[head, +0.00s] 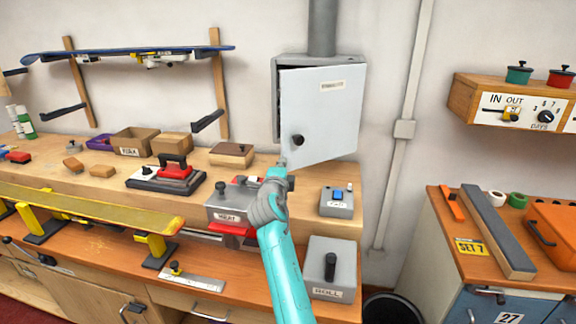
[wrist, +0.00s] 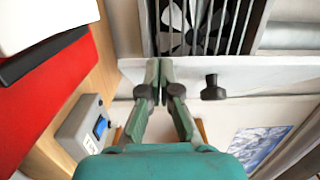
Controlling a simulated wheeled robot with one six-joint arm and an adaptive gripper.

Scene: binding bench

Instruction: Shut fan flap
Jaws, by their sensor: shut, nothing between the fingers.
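The fan flap (head: 325,105) is a pale grey door with a black knob (head: 298,140) on a wall box below a duct. It stands ajar, its left edge swung out from the box. In the wrist view the flap (wrist: 255,82) shows nearly edge-on, with its knob (wrist: 213,90) right of my fingertips and the fan (wrist: 190,30) behind a dark grille beyond it. My gripper (head: 283,163) is shut and empty at the flap's lower left corner. Its fingertips (wrist: 158,72) overlap the flap in the wrist view; I cannot tell whether they touch it.
A grey switch box (head: 337,202) with a blue rocker sits on the bench shelf below the flap. A ROLL box (head: 332,268) stands lower right.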

